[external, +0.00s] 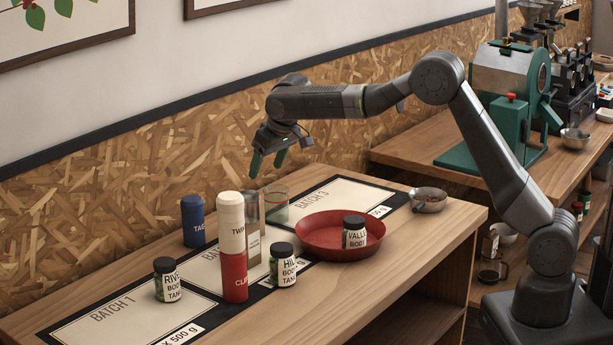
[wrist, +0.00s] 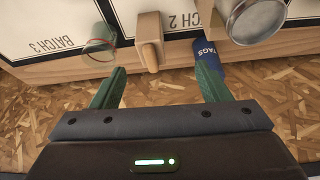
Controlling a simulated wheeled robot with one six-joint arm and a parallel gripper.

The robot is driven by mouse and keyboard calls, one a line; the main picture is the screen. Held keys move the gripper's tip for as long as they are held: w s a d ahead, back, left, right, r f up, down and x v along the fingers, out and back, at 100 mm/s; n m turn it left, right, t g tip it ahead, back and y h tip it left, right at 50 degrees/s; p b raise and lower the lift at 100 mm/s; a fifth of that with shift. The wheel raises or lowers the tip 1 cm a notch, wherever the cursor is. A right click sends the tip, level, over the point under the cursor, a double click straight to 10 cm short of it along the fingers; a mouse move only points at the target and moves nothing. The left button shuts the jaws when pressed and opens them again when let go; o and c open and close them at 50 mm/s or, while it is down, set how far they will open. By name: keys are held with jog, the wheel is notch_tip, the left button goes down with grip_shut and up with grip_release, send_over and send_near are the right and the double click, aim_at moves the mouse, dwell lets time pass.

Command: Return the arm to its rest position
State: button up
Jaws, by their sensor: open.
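My gripper (external: 267,161) is open and empty, its green fingers pointing down over the back of the table, above and apart from the things there. The arm reaches left from its base at the right, with the elbow raised. In the wrist view my gripper (wrist: 160,78) shows two separated green fingers with nothing between them. Beyond the fingertips are a clear glass (wrist: 100,44), a wooden block-like piece (wrist: 149,30) and the blue TAGS container (wrist: 208,58).
The table (external: 395,282) holds a white canister (external: 231,222) on a red one (external: 235,277), a red dish (external: 319,245) with a jar (external: 354,234), two more jars (external: 167,280) (external: 283,265) and a metal bowl (external: 428,200). A green roaster (external: 508,80) stands behind my arm. The wall is close behind my gripper.

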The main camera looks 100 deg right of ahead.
jog(key=s+d+f+m+g+b, duration=0.1)
jog(key=s+d+f+m, duration=0.3)
jog(key=s+d, duration=0.6)
jog(key=s+d+f+m+g, duration=0.1)
jog(key=s+d+f+m, duration=0.1)
jog(key=s+d+f, duration=0.8)
jog(key=shift+h, duration=0.5)
jog(key=f, duration=0.1)
jog(key=s+a+f+p, duration=0.1)
jog(key=f, duration=0.1)
jog(key=s+a+f+p, duration=0.1)
jog(key=f, duration=0.1)
jog(key=shift+a+f, duration=0.1)
jog(key=shift+a, duration=0.05)
